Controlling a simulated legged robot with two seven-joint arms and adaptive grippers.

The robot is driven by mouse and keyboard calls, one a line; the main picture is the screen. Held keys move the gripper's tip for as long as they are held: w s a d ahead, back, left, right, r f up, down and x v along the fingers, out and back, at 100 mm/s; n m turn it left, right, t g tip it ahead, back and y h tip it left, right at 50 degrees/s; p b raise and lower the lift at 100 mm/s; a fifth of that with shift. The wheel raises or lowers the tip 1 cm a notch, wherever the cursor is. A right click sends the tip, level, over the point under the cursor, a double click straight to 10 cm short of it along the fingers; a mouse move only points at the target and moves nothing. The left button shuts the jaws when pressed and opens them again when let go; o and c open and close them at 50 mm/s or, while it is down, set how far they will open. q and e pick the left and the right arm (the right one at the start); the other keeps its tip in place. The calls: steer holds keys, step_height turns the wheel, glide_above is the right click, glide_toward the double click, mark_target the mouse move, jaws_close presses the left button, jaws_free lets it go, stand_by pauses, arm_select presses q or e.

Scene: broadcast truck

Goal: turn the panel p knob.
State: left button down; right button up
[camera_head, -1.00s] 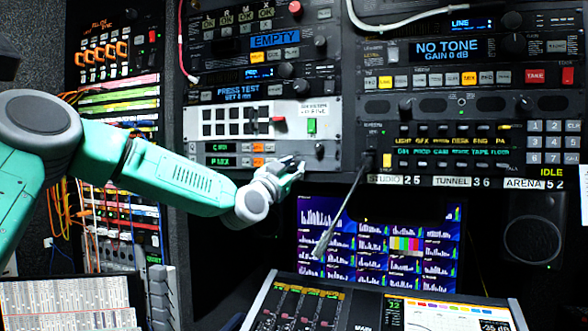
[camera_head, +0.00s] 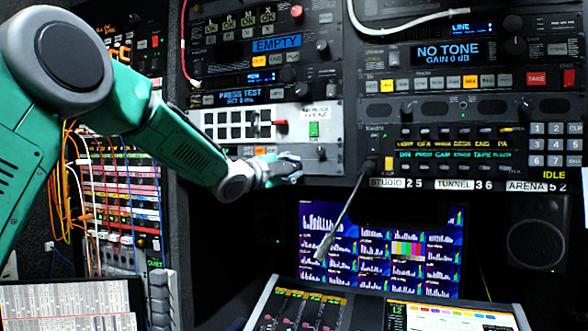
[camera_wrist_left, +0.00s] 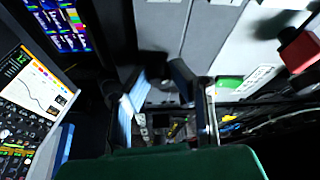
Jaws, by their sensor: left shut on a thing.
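My left gripper (camera_head: 292,168) is at the lower edge of the white-faced panel in the middle rack, with its fingers closed at the panel's face. The panel p knob is hidden by the fingers in the head view, and I cannot make out its pointer or angle. In the left wrist view, the two fingers of the left gripper (camera_wrist_left: 160,92) stand close to the grey panel face, with dark shapes between and around them. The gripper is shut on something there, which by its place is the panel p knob. My right gripper is not in view.
A green switch (camera_head: 314,129) and a red lever (camera_head: 281,125) stick out just above the gripper. A small dark knob (camera_head: 321,153) is close to its right. The mixing desk (camera_head: 385,312) is below.

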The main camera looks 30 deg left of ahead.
arm_select(q)
steer(key=m, duration=0.2)
steer(key=m+g+p, duration=0.1)
steer(key=m, duration=0.1)
steer(key=shift+r+g, duration=0.3)
steer(key=m+g+p, duration=0.1)
steer(key=m, duration=0.1)
steer(key=shift+d+f+m+y, duration=0.1)
steer(key=shift+m+y, duration=0.2)
steer(key=shift+m, duration=0.1)
steer(key=shift+f+m+g+y+p, duration=0.1)
steer(key=shift+m+g+y+p, duration=0.25)
steer(key=shift+m, duration=0.25)
steer(key=shift+f, duration=0.1)
steer(key=shift+f, duration=0.1)
steer(key=c, duration=1.4)
jaws_free()
steer(key=shift+w, duration=0.25)
